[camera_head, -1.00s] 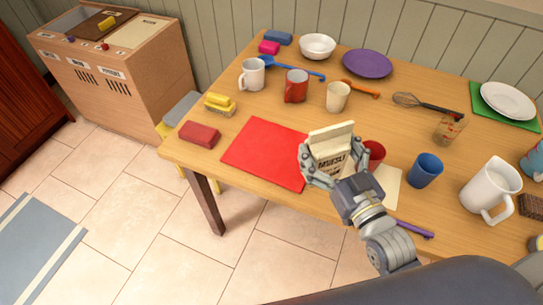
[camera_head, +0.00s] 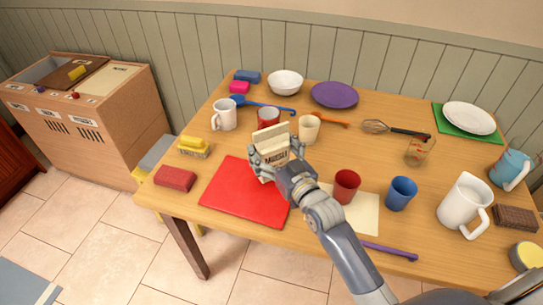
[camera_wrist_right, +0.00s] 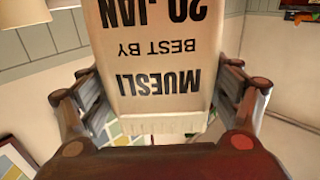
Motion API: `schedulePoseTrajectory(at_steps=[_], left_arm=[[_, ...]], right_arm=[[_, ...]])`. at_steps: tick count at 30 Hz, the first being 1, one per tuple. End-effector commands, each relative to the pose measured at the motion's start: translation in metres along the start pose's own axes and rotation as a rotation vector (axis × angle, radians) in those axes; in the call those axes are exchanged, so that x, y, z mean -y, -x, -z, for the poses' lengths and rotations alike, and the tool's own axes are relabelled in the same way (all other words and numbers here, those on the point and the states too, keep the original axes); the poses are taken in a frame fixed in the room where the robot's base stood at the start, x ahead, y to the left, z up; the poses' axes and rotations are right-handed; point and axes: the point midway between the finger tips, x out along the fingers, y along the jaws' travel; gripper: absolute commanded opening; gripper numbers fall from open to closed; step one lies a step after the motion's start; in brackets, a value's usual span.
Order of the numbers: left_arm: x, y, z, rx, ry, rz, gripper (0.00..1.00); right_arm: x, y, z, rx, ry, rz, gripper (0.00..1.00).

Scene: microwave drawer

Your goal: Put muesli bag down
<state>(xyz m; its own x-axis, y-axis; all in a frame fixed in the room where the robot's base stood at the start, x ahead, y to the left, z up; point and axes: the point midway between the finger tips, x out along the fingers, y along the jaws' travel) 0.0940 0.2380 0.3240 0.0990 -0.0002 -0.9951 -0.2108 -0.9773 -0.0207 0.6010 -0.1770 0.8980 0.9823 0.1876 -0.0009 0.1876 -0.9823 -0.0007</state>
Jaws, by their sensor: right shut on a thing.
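The muesli bag (camera_head: 272,148) is a cream package with dark lettering. My right gripper (camera_head: 270,158) is shut on it, with a finger on each side, at the upper right part of the red mat (camera_head: 238,200). The bag looks upright and slightly tilted; whether its base touches the mat is hidden by the gripper. In the right wrist view the bag (camera_wrist_right: 155,60) fills the middle between the two fingers (camera_wrist_right: 160,105), its print upside down. My left gripper is not in view.
A red mug (camera_head: 268,116) and cream cup (camera_head: 309,129) stand just behind the bag. A red cup (camera_head: 346,186) and blue cup (camera_head: 401,193) stand to the right. A red block (camera_head: 175,178) and yellow sponge (camera_head: 194,145) lie left of the mat. The mat's left part is bare.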

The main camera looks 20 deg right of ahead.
Motion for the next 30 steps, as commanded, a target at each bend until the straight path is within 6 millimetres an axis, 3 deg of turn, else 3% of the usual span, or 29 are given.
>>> schedulePoseTrajectory(at_steps=[8,20,21,23,30], left_arm=[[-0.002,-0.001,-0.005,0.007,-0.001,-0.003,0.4],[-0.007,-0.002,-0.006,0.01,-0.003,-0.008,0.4],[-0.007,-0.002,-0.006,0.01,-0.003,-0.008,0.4],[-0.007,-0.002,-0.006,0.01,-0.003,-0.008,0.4],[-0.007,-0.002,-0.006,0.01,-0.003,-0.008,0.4]], right_arm=[[0.0,-0.001,-0.031,-0.002,0.002,0.0,0.45],[0.0,-0.001,-0.036,-0.004,0.002,0.0,0.45],[0.0,-0.001,-0.038,0.001,0.001,0.0,0.88],[0.0,-0.001,-0.038,0.001,0.001,0.0,1.0],[0.0,-0.001,-0.038,0.0,0.001,0.0,1.0]])
